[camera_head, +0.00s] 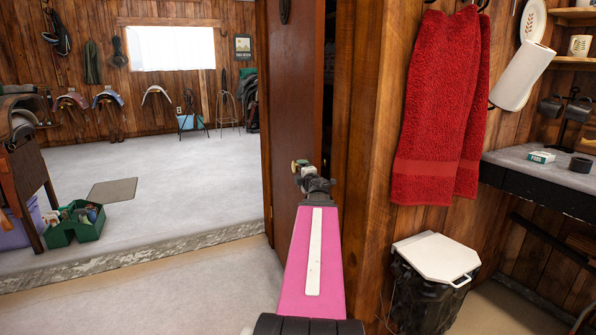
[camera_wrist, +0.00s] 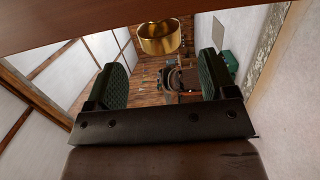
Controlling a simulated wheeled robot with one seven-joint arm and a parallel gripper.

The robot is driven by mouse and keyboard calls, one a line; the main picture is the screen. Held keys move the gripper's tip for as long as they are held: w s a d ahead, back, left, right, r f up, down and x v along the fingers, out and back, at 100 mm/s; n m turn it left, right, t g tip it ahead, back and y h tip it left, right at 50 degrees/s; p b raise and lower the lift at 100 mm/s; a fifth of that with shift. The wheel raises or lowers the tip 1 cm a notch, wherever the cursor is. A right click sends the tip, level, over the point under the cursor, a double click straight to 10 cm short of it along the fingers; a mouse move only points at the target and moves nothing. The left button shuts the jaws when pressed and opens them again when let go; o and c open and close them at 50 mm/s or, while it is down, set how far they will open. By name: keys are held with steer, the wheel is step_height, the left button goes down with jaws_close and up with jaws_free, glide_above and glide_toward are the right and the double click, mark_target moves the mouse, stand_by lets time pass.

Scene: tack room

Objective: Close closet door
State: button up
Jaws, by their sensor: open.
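The closet door (camera_head: 295,90) is a brown wooden panel left of the wooden corner post in the head view. It stands ajar, with a dark gap between it and the post. In the wrist view, a brown panel that looks like the door (camera_wrist: 150,22) crosses the top, with a round gold knob (camera_wrist: 158,40) just below it. My gripper (camera_wrist: 160,75) is open, its two green-padded fingers apart on either side of the knob's line. The knob appears slightly beyond the fingertips; contact cannot be told. In the head view my gripper (camera_head: 301,166) is small and partly hidden by my wrist.
A wooden corner post (camera_head: 365,150) stands right of the door. A red towel (camera_head: 440,105) hangs there above a bin with a white lid (camera_head: 436,258). A raised stone edge (camera_head: 130,260) crosses the floor at left. A green caddy (camera_head: 75,225) sits beyond it.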

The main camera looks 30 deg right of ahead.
steer(key=v, duration=0.3)
steer(key=shift+s+a, duration=0.1)
steer(key=shift+s, duration=0.3)
